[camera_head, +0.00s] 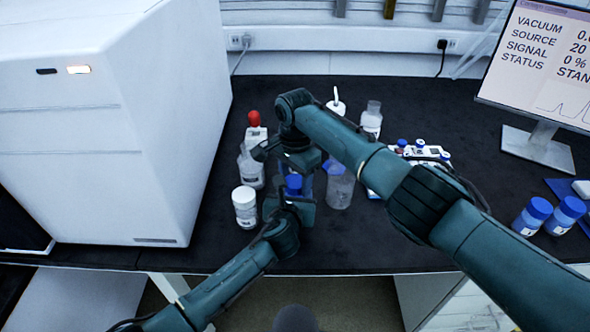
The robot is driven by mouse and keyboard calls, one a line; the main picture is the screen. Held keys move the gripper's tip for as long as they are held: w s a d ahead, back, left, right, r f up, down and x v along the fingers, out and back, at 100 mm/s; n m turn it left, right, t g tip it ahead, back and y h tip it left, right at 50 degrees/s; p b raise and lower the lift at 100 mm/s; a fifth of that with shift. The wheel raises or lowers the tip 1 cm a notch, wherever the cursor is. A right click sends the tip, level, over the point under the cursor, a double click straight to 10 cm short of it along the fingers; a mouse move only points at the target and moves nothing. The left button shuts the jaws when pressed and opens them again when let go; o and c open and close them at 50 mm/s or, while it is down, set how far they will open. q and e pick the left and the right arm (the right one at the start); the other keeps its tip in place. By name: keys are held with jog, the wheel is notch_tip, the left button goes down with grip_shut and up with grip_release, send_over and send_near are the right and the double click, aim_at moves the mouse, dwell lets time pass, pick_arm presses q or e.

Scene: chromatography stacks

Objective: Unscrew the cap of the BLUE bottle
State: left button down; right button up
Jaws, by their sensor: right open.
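The blue bottle's cap (293,183) shows near the front middle of the black bench; most of the body below is hidden by my grippers. My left gripper (290,203) is low at the bottle, with its fingers on either side of it. I cannot tell whether they press on it. My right gripper (284,158) is open and empty, just above and behind the blue cap, with its jaws pointing down. I cannot tell how far it is above the cap.
Close around stand a white bottle (244,207), a clear bottle (250,171), a grey-clear bottle (340,190), a red-topped bottle (254,119) and another clear bottle (372,120). A vial rack (437,157) is behind right. A white instrument (100,130) bounds the left; a monitor (540,60) stands right.

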jog(key=shift+c, duration=0.2)
jog(key=c, duration=0.8)
jog(key=shift+o, duration=0.2)
jog(key=n, duration=1.3)
jog(key=shift+n, duration=0.3)
jog(key=o, duration=1.1)
